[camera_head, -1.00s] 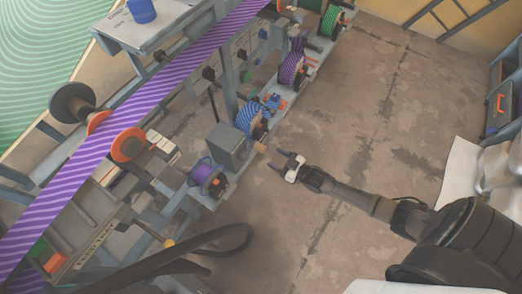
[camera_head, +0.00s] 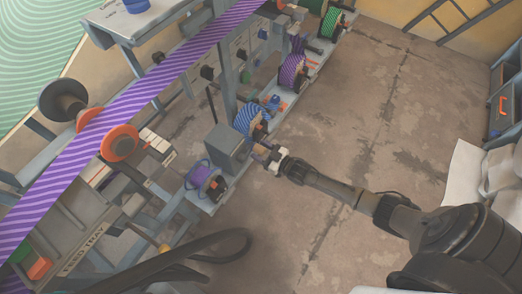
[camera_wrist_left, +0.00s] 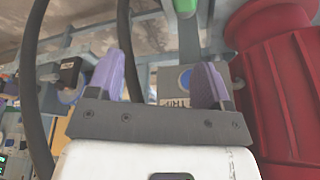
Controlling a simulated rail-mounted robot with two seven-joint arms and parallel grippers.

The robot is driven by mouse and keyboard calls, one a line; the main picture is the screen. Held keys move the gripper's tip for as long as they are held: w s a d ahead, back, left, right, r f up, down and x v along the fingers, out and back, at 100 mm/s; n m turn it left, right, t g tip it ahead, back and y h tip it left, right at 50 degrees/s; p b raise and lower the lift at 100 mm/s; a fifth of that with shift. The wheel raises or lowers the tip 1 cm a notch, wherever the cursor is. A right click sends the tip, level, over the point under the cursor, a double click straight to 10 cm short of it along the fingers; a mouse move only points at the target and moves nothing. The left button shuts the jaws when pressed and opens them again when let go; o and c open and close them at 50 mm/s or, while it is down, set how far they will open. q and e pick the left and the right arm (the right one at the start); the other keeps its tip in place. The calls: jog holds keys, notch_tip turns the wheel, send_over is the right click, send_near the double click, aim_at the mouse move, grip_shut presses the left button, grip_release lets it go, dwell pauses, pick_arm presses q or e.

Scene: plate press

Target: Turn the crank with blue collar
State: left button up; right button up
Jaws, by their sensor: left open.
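A spool with blue and white stripes (camera_head: 250,118) sits on the machine's low rail, beside a grey box. A small blue part (camera_head: 273,102) shows just behind it; I cannot tell whether it is a crank's collar. My right gripper (camera_head: 263,150) is at the near side of this spool, where a small tan handle stuck out earlier. Its fingertips are too small and covered to show whether they are shut on the handle. My left gripper (camera_wrist_left: 158,82) shows in the left wrist view, with its two purple fingers wide apart and nothing between them.
A grey box (camera_head: 228,148) and a purple spool (camera_head: 206,181) stand left of my right gripper. Purple-striped (camera_head: 292,70) and green (camera_head: 330,22) spools stand farther along. Open floor (camera_head: 350,130) lies to the right. A red cylinder (camera_wrist_left: 285,85) is close to my left gripper.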

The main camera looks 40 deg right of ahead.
grip_shut()
jog(key=shift+f, duration=0.1)
dwell(0.4)
